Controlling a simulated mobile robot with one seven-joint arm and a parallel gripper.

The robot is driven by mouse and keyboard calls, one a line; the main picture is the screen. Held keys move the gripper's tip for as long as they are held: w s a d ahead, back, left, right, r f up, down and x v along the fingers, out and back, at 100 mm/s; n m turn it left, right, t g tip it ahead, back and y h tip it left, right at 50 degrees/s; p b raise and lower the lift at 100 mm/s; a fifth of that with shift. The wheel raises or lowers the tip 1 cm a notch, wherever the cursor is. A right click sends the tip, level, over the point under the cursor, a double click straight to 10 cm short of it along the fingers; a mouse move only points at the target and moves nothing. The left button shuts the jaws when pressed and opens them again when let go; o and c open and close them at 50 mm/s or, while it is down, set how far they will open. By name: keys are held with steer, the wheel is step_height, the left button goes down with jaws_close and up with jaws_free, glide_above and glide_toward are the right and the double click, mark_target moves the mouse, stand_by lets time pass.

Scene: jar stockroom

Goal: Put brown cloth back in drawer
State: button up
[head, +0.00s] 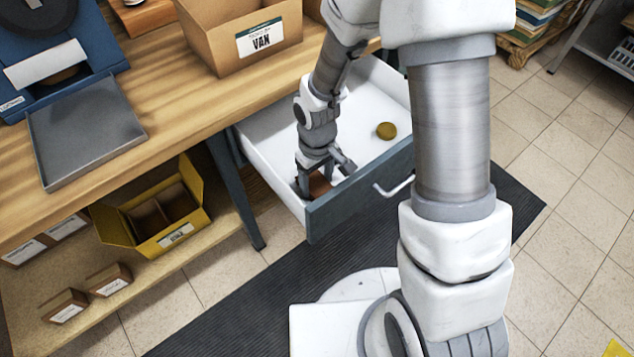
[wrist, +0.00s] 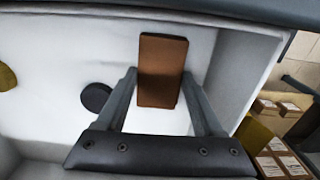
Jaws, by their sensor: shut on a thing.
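The brown cloth (head: 319,186) is a small folded block inside the open drawer (head: 362,190), at its front left corner. My gripper (head: 317,182) reaches down into the drawer and is shut on the cloth. In the wrist view the cloth (wrist: 162,70) sits between the two fingertips (wrist: 159,78), with the white drawer floor around it. I cannot tell whether the cloth touches the floor. The drawer has white insides, a dark blue-grey front and a pale handle (head: 394,187).
A round mustard-coloured thing (head: 387,130) lies in the drawer; a dark round thing (wrist: 96,97) also shows in the wrist view. The wooden bench (head: 190,95) above carries a grey tray (head: 85,130) and a VAN carton (head: 245,45). A yellow box (head: 160,235) stands on the lower shelf.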

steer(key=shift+f, duration=0.1)
steer(key=shift+f, duration=0.15)
steer(key=o, duration=1.3)
step_height(320, 180, up, 12)
steer(key=p, duration=0.5)
step_height(320, 180, up, 15)
steer(key=m+t, duration=0.3)
glide_above(317, 184)
steer(key=s+d, duration=0.3)
steer(key=d, duration=0.4)
steer(key=s+d+r+m+t, duration=0.2)
steer(key=s+d+r+m, duration=0.1)
steer(key=s+r, duration=0.5)
steer(key=shift+s+d+m+t, duration=0.3)
steer(key=shift+s+m, duration=0.1)
steer(key=shift+s, duration=0.3)
